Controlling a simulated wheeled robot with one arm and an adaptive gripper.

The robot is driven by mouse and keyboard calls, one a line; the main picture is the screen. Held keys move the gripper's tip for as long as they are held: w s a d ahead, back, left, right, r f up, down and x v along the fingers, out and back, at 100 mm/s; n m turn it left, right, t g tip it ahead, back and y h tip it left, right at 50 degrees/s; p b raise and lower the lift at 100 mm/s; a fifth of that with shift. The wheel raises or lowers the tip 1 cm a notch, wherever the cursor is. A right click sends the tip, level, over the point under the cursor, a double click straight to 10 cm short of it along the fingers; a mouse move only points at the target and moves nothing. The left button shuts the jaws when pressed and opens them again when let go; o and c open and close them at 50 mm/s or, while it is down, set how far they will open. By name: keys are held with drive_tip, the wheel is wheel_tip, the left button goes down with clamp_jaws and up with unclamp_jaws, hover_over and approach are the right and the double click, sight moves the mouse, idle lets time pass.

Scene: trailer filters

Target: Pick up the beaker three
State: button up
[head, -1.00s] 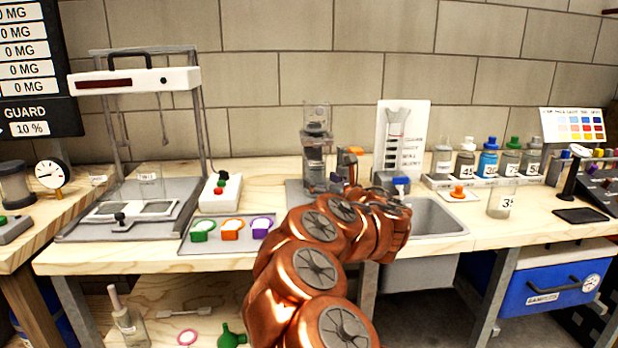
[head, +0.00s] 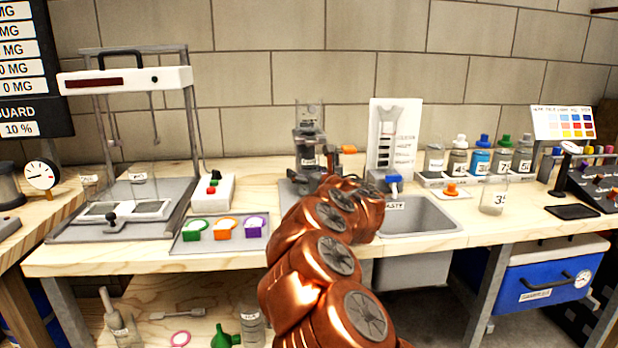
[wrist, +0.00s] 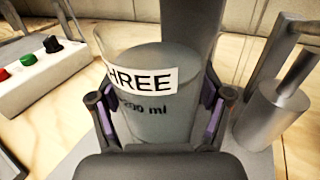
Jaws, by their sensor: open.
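Beaker three (wrist: 150,100) is a clear beaker with a white label, partly cut off, reading "HREE", and "ml" marking below. It stands upright in the wrist view, in front of a grey column. My gripper (wrist: 160,115) is open, with one finger on each side of the beaker. Whether the pads touch the glass I cannot tell. In the head view, a labelled glass vessel (head: 308,160) at the grey stand appears to be this beaker; my copper arm hides the gripper and part of the stand.
A grey cylinder (wrist: 270,115) stands close right of the gripper. A button box (wrist: 40,75) is at left. In the head view, a sink (head: 425,215) lies right of the arm, and a tray of coloured rings (head: 222,236) lies left. A clear vessel (head: 493,198) stands beyond the sink.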

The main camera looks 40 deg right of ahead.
drive_tip(key=shift+c, duration=0.4)
drive_tip(key=c, duration=1.3)
drive_tip(key=shift+c, duration=0.4)
drive_tip(key=shift+r, duration=0.2)
